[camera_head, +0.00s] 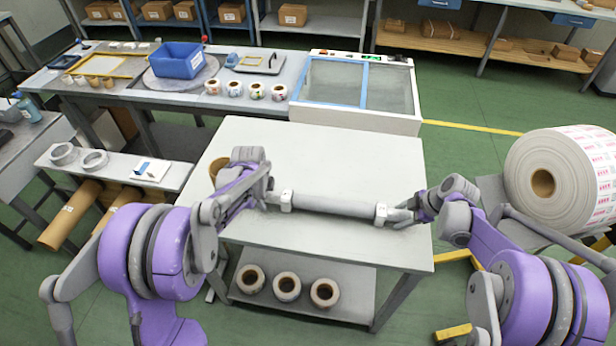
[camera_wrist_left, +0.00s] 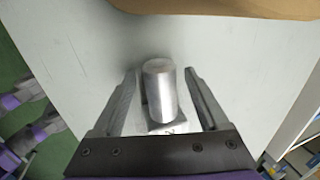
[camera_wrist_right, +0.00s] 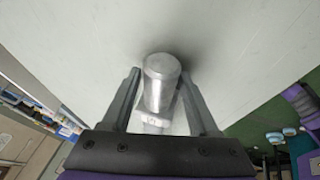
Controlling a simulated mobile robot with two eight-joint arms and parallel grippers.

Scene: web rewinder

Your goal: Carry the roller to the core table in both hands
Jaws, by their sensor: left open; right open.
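The roller (camera_head: 335,205) is a grey metal cylinder lying crosswise at the pale table (camera_head: 330,150), with a white block (camera_head: 381,213) near each end. My left gripper (camera_head: 272,198) is at its left end. In the left wrist view the open fingers stand on both sides of the roller's end (camera_wrist_left: 160,85), with gaps visible. My right gripper (camera_head: 406,213) is at the right end. In the right wrist view its open fingers stand on both sides of the end (camera_wrist_right: 161,80). I cannot tell which table is the core table.
A brown core (camera_head: 217,168) stands on the table behind my left arm. Several paper rolls (camera_head: 287,287) sit on its lower shelf. A large printed roll (camera_head: 570,178) is at the right. A bench with a blue bin (camera_head: 178,60) and a glass-topped box (camera_head: 358,88) lies behind.

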